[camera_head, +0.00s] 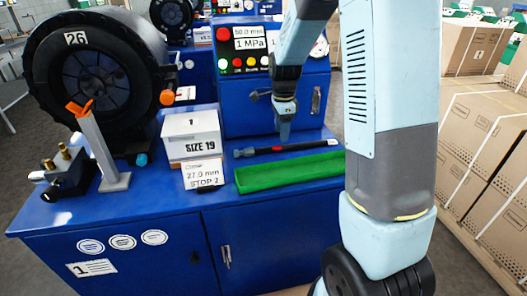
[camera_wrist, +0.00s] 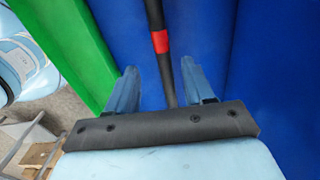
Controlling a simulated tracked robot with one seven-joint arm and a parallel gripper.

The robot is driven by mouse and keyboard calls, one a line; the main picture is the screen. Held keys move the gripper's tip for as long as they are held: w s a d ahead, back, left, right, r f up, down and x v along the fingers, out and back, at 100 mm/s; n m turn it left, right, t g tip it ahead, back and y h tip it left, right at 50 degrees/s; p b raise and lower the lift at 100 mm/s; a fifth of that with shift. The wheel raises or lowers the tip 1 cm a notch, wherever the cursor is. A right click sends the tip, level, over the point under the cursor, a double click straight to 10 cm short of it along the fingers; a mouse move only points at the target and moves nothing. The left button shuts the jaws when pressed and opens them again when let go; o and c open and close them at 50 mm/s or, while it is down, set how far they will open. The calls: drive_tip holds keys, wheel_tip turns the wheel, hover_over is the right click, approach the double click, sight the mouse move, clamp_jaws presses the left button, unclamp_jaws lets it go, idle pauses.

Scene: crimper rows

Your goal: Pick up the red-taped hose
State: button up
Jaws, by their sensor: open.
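The red-taped hose (camera_head: 313,145) is a thin black hose with a red band and a greyish end fitting at its left end. It lies on the blue bench top behind the green tray (camera_head: 290,173). In the wrist view the hose (camera_wrist: 155,14) runs up the picture, with its red band (camera_wrist: 160,42) just beyond my fingertips. My gripper (camera_wrist: 159,73) is open, with the hose lined up between its two fingers. In the head view my gripper (camera_head: 284,128) points down just above the hose. I cannot tell how deep the fingers reach around it.
The green tray lies close in front of the hose. A white box marked SIZE 19 (camera_head: 192,136) and a 27.0 mm card (camera_head: 203,175) stand to the left. The blue machine (camera_head: 247,92) rises close behind.

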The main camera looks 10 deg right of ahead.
sight(282, 148)
drive_tip(key=shift+w+f, duration=0.2)
drive_tip(key=shift+f, duration=3.05)
clamp_jaws()
